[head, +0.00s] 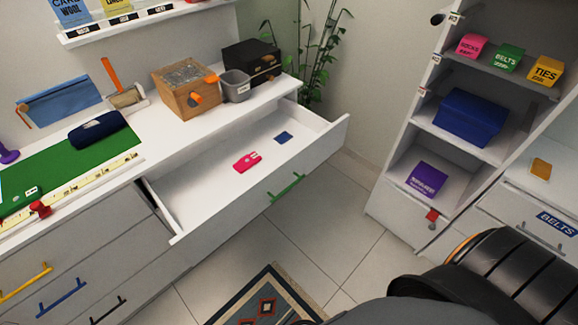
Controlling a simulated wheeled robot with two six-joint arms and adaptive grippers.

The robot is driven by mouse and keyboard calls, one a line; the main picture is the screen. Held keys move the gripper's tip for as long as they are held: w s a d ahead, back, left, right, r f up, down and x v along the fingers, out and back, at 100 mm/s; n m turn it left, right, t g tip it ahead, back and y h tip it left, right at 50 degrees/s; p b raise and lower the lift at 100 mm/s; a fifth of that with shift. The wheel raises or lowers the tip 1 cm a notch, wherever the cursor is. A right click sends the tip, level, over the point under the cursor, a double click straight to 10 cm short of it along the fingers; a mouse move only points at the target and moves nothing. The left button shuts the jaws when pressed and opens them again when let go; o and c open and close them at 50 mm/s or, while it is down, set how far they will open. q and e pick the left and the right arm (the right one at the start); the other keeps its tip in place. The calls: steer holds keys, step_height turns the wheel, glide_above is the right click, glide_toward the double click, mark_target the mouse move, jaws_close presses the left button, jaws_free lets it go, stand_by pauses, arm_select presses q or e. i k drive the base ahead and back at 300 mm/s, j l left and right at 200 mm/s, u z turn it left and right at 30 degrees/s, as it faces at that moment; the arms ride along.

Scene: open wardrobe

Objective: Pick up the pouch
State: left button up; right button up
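A flat blue pouch (60,101) with an orange pull at its lower left corner leans at the back of the white dresser top, on the left. A dark navy soft case (97,129), which may also be a pouch, lies in front of it on the far right part of a green mat (75,160). Nothing covers either one. Neither of my grippers shows in the head view.
An open drawer (210,195) juts out, holding a pink item (247,162) and a small blue item (284,137). A lint roller (126,97), wooden box (187,89), grey cup (236,86) and black box (252,62) stand on the dresser. A shelf unit (408,140) stands right.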

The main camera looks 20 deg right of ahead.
mark_target(24, 197)
steer(key=k+u, duration=0.15)
steer(key=u, duration=1)
steer(key=i+j, duration=0.2)
steer(key=i, duration=0.15)
steer(key=i+j, duration=0.25)
steer(key=i+u, duration=0.05)
